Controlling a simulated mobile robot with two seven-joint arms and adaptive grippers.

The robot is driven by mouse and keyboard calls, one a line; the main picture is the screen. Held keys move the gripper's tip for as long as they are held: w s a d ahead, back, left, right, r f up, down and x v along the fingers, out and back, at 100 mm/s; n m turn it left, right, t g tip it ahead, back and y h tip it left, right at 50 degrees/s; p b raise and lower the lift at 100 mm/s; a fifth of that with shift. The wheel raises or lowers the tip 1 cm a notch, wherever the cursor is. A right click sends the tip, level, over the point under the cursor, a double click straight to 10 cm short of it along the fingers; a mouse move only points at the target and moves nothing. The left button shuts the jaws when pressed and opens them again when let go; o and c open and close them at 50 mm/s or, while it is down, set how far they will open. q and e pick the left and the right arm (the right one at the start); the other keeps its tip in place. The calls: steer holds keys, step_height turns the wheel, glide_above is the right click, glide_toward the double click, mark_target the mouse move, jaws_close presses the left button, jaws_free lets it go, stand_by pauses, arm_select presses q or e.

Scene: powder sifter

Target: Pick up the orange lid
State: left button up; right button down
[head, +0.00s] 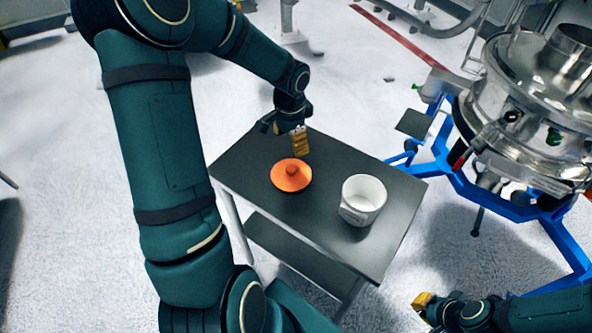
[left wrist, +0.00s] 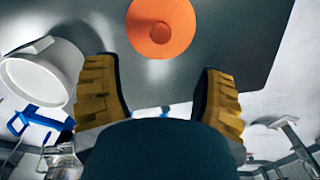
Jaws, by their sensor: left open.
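The orange lid (head: 291,174) is a round disc with a knob on top. It lies on the dark table, left of the white pot, and also shows at the top of the left wrist view (left wrist: 161,27). My left gripper (head: 300,145) is above the table, just behind the lid in the head view. Its yellow ribbed fingers stand wide apart in the left wrist view (left wrist: 162,100), with nothing between them. The lid is beyond the fingertips and apart from them. My right gripper (head: 424,301) is at the lower right, away from the table; its opening is unclear.
The white pot (head: 364,197) stands on the dark table (head: 335,155) right of the lid and also shows in the left wrist view (left wrist: 38,75). A steel sifter (head: 545,85) on a blue frame (head: 562,240) stands right of the table. The table's left part is clear.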

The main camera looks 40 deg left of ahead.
mark_target(291, 168)
arm_select(q)
step_height(291, 168, down, 7)
steer(key=shift+s+b, duration=0.1)
steer(key=shift+b, duration=0.4)
step_height(291, 168, down, 5)
steer(key=shift+b, duration=0.45)
steer(key=c, duration=1)
